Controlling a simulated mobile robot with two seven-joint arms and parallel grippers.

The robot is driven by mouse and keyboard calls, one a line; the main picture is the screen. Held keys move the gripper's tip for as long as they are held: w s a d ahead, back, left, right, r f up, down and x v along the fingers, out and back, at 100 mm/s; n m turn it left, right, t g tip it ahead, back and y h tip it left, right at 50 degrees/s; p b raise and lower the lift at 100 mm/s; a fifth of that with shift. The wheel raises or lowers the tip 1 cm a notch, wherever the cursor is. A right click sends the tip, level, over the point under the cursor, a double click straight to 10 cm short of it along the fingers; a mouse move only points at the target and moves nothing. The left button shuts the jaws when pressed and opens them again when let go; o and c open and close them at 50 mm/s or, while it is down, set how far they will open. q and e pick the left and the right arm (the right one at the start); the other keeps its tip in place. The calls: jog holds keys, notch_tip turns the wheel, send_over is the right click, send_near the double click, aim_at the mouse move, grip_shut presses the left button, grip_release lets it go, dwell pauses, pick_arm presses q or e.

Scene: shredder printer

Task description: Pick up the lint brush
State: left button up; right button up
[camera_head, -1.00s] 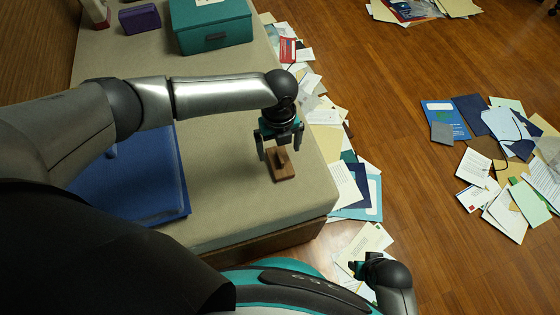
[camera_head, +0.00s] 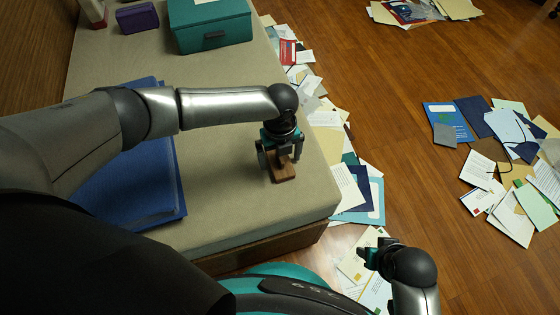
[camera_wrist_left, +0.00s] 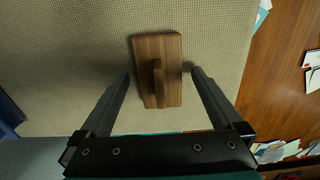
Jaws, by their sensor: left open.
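The lint brush is a small brown wooden block with a raised wooden handle (camera_head: 284,172), lying on the beige top of the cabinet near its right front edge. It also shows in the left wrist view (camera_wrist_left: 170,52). My left gripper (camera_head: 279,158) is open above the brush. In the left wrist view its two fingers (camera_wrist_left: 160,76) stand on either side of the brush's handle, apart from it. My right gripper (camera_head: 369,252) is low at the bottom of the head view, over papers and away from the brush; its jaws are too small to judge.
A blue folder (camera_head: 160,205) lies left of the brush, partly under my left arm. A teal box (camera_head: 228,30) and a purple box (camera_head: 137,17) stand at the back of the beige top (camera_head: 225,215). Papers (camera_head: 350,190) cover the floor beside the right edge.

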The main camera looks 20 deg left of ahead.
pick_arm(q)
jog(key=shift+c, duration=0.2)
jog(key=c, duration=1.4)
jog(key=shift+o, duration=0.2)
jog(key=shift+r, duration=0.1)
jog(key=shift+r, duration=0.15)
notch_tip(320, 180, up, 10)
jog(key=p, duration=0.5)
jog(key=shift+f, duration=0.2)
notch_tip(320, 180, up, 10)
jog(key=p, duration=0.4)
pick_arm(e)
jog(key=s+d+f+g, duration=0.1)
jog(key=s+d+f, duration=0.6)
jog(key=s+f, duration=0.4)
jog(key=shift+s+d+f+h, duration=0.15)
jog(key=shift+f+h, duration=0.15)
jog(key=shift+f, duration=0.65)
